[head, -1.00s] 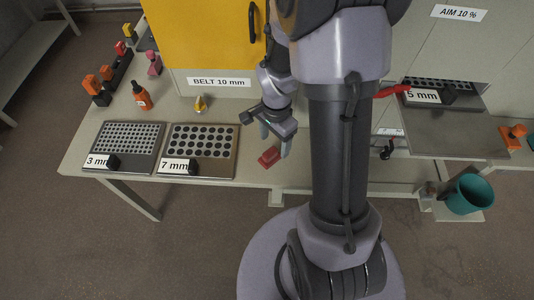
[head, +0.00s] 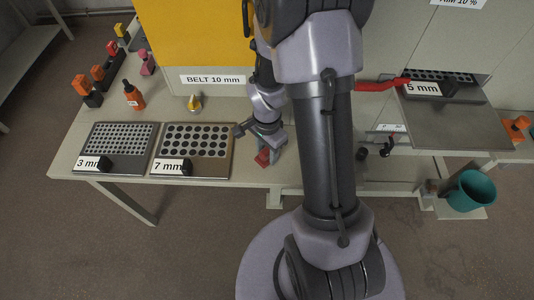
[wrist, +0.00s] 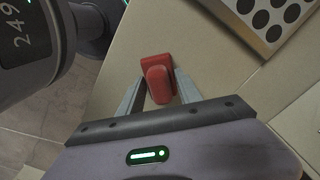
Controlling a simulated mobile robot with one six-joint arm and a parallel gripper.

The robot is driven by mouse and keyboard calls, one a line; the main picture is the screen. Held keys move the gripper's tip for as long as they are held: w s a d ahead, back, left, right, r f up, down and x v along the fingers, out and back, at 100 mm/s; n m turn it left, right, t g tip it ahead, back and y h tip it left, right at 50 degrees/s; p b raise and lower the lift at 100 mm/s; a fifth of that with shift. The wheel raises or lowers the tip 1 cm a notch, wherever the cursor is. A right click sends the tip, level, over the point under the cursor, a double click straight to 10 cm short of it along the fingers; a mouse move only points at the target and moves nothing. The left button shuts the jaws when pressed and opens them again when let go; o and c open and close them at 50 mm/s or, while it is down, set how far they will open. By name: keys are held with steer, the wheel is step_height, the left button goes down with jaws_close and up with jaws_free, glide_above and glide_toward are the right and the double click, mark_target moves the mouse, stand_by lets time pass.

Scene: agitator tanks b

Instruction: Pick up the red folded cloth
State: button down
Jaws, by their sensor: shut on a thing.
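The red folded cloth (wrist: 157,72) is between the two fingers of my gripper (wrist: 159,88) in the wrist view. My gripper is shut on it, with one finger on each side. In the head view the cloth (head: 262,158) shows as a small red patch at my gripper (head: 268,154), partly hidden by the fingers. It is at the bench top, right of the 7 mm plate (head: 222,171). I cannot tell whether it still touches the bench.
The 3 mm plate (head: 90,140) lies left of the 7 mm plate. A small yellow item (head: 195,103) and an orange bottle (head: 133,96) stand behind them. A red handle (head: 380,85) sticks out at right. A teal bucket (head: 468,192) is at far right.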

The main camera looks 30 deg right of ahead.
mark_target(268, 151)
steer(key=shift+r, duration=0.15)
steer(key=shift+r, duration=0.25)
steer(key=r, duration=0.1)
steer(key=r+p, duration=0.2)
steer(key=shift+s+d+r, duration=0.1)
steer(key=shift+s, duration=0.15)
steer(key=s, duration=0.3)
steer(key=s+d+p, duration=0.1)
steer(key=s, duration=0.6)
steer(key=shift+s+d+r+p, duration=0.25)
steer(key=shift+d+r+p, duration=0.05)
steer(key=shift+d+r, duration=0.1)
steer(key=b, duration=0.1)
steer(key=f+b, duration=0.1)
steer(key=b, duration=0.1)
steer(key=shift+d+f+b, duration=0.1)
steer(key=shift+d+b, duration=0.15)
steer(key=shift+b, duration=0.05)
steer(key=shift+s+d+r+b, duration=0.1)
steer(key=shift+s+r+b, duration=0.15)
steer(key=shift+s+b, duration=0.85)
steer(key=shift+s+d+r+b, duration=0.1)
steer(key=shift+s+r+b, duration=0.25)
steer(key=shift+b, duration=1.2)
steer(key=shift+s+d+r+b, duration=0.15)
steer(key=shift+s+b, duration=0.75)
steer(key=shift+b, duration=0.45)
